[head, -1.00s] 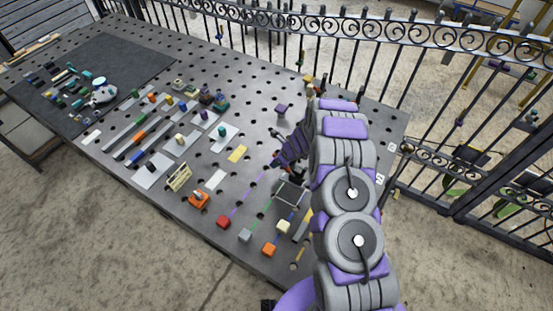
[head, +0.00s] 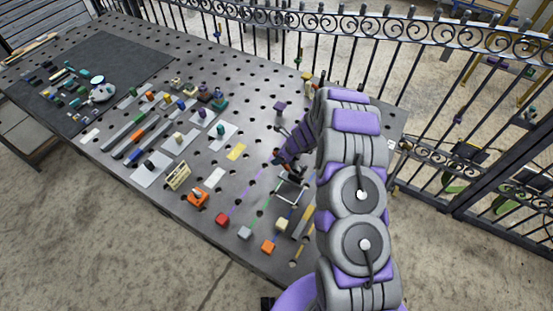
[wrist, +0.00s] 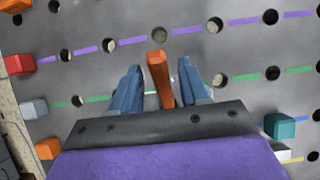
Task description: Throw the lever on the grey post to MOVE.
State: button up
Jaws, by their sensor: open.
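An orange bar (wrist: 158,75) stands between the two blue fingers of my gripper (wrist: 159,67) in the wrist view. It looks like the lever's handle, with clear space to both fingers. A small orange spot (head: 276,154) shows beside my gripper (head: 284,163) in the head view. My gripper is open, low over the right part of the perforated table. The grey post and any MOVE marking cannot be made out; the gripper body hides the bar's lower end.
The perforated grey table (head: 262,128) carries purple and green dashed lines. A red block (wrist: 19,64), a grey block (wrist: 34,109) and an orange block (wrist: 47,149) lie left in the wrist view, a teal block (wrist: 280,126) right. An iron fence (head: 300,40) runs behind the table.

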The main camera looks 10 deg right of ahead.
jog(key=v, duration=1.3)
jog(key=shift+d+r, duration=0.2)
jog(key=shift+d, duration=0.05)
jog(key=shift+s, duration=0.1)
